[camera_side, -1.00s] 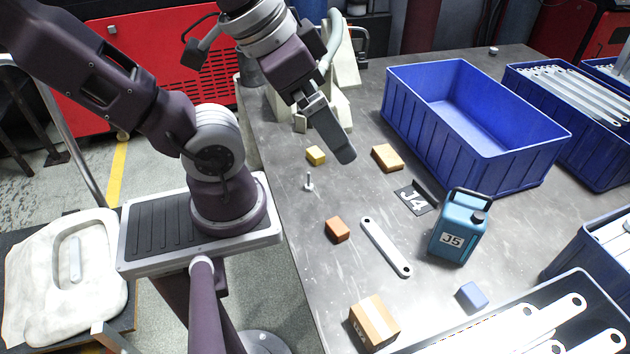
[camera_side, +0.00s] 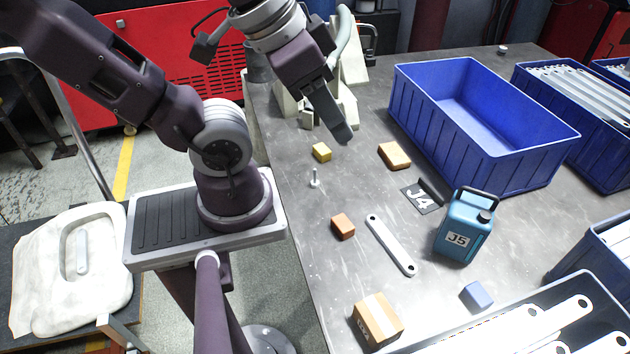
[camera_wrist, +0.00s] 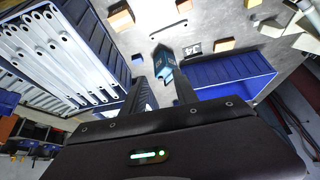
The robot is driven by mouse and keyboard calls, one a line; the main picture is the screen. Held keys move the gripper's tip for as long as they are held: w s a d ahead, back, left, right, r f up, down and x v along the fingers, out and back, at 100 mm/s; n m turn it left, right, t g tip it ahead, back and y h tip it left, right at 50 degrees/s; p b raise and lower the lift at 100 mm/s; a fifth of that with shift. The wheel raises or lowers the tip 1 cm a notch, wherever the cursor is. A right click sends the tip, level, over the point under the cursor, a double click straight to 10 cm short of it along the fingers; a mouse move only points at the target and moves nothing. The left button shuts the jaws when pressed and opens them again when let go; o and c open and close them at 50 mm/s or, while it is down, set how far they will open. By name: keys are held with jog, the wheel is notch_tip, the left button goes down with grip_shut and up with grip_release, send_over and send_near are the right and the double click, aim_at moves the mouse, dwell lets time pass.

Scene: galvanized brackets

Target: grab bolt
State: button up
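The bolt (camera_side: 314,178) is small and pale and stands upright on the grey table in the side view, near the table's left edge. I cannot make it out in the wrist view. My gripper (camera_side: 340,132) is above the table, higher in the picture than the bolt and a little to its right, not touching it. In the wrist view my gripper (camera_wrist: 160,78) shows two dark fingers apart with nothing held between them.
Near the bolt lie a yellow block (camera_side: 322,152), an orange block (camera_side: 394,155) and a brown block (camera_side: 343,226). A flat bracket (camera_side: 391,245), a teal canister (camera_side: 465,228) and a blue bin (camera_side: 548,172) stand farther right. A cardboard box (camera_side: 378,320) is in front.

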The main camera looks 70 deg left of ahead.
jog(key=w+a+f+m+g+y, duration=0.2)
jog(key=w+a+f+g+y, duration=0.15)
jog(key=w+a+f, duration=0.2)
jog(key=m+g+y, duration=0.6)
jog(key=m, duration=0.1)
send_near(315, 170)
jog(key=d+r, duration=0.4)
jog(key=r, duration=0.4)
jog(key=a+f+m+y, duration=0.1)
jog(key=f+m, duration=0.1)
jog(key=f, duration=0.1)
jog(key=s+a+f+m+t+y, duration=0.1)
jog(key=a+f+m, duration=0.1)
jog(key=f, duration=0.2)
jog(key=s+a+f+m+y, duration=0.1)
jog(key=a+f+m, duration=0.1)
jog(key=f, duration=0.2)
jog(key=shift+f+m, duration=0.15)
jog(key=shift+m, duration=0.15)
jog(key=shift+t, duration=0.25)
jog(key=x, duration=0.6)
jog(key=shift+w+a+f, duration=0.1)
jog(key=shift+a+f, duration=0.05)
jog(key=shift+a, duration=0.1)
jog(key=shift+a+f, duration=0.2)
jog(key=shift+a, duration=0.2)
grip_shut()
